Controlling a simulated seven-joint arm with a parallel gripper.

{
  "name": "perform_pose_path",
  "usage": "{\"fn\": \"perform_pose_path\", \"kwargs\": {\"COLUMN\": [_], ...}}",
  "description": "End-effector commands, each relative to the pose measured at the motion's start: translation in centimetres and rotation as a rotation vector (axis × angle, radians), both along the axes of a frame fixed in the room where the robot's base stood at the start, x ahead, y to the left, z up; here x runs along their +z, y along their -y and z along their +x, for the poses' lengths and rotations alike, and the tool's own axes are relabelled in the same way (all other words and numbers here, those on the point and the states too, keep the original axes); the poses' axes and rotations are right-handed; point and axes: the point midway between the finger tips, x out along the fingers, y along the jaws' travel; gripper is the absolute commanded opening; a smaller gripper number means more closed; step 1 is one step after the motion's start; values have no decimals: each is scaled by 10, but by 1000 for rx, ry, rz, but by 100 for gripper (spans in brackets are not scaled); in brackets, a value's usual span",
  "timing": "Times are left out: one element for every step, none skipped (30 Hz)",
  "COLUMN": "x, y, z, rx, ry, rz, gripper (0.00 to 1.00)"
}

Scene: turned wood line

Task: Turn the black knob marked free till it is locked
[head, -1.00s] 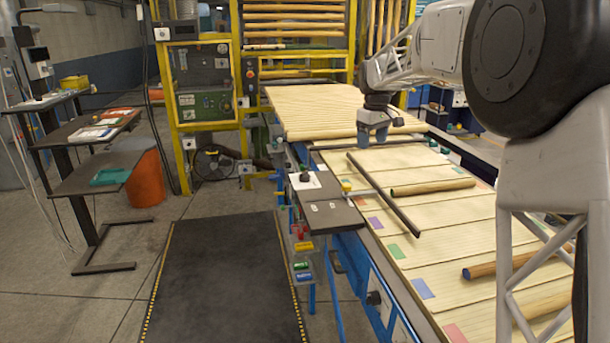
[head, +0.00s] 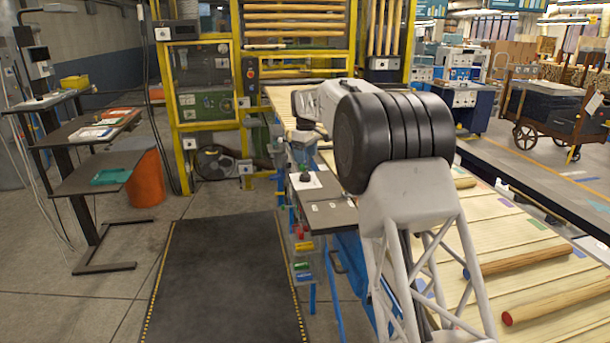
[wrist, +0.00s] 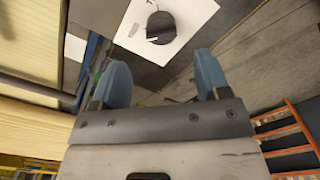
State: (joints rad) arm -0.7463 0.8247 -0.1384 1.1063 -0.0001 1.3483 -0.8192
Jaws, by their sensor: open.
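The black knob (wrist: 161,27) sits on a white plate (wrist: 193,14) at the top of the wrist view. In the head view it is a small dark shape (head: 305,173) on the white plate on a dark shelf (head: 333,217) beside the line. Small marks lie on the plate near the knob, too small to read. My gripper (wrist: 163,78) is open, its two blue fingers apart with nothing between them. The knob lies beyond the fingertips, roughly centred between them, not touched. In the head view my arm partly covers the gripper, which hangs above the plate.
Wooden poles (head: 527,260) lie on the slatted line at the right. A yellow machine frame (head: 243,95) stands behind. A dark floor mat (head: 225,285) lies clear at the front. Orange racking (wrist: 290,125) shows low right in the wrist view.

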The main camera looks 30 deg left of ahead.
Motion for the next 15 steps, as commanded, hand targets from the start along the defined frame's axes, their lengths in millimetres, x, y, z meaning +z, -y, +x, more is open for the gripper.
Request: {"fn": "perform_pose_path", "kwargs": {"x": [0, 0, -1, -1, -1, -1, -1, -1, -1, -1, -1, -1, -2, -2, -3], "y": [-2, -3, -4, -4, -4, -4, -4, -4, -4, -4, -4, -4, -4, -4, -4], "z": [0, 0, 0, -1, -1, -1, -1, -1, -1, -1, -1, -1, -1, -1, -1], "rx": [4, 5, 6, 6, 6, 6, 6, 6, 6, 6, 6, 6, 6, 6, 6], "ry": [1, 0, 0, 0, 0, 0, 0, 0, 0, 0, 0, 0, 0, -1, -1], "rz": [1, 0, 0, 0, 0, 0, 0, 0, 0, 0, 0, 0, 0, 0, 0], "gripper": [69, 69, 69, 69, 69, 69, 69, 69, 69, 69, 69, 69, 69, 69, 69]}}
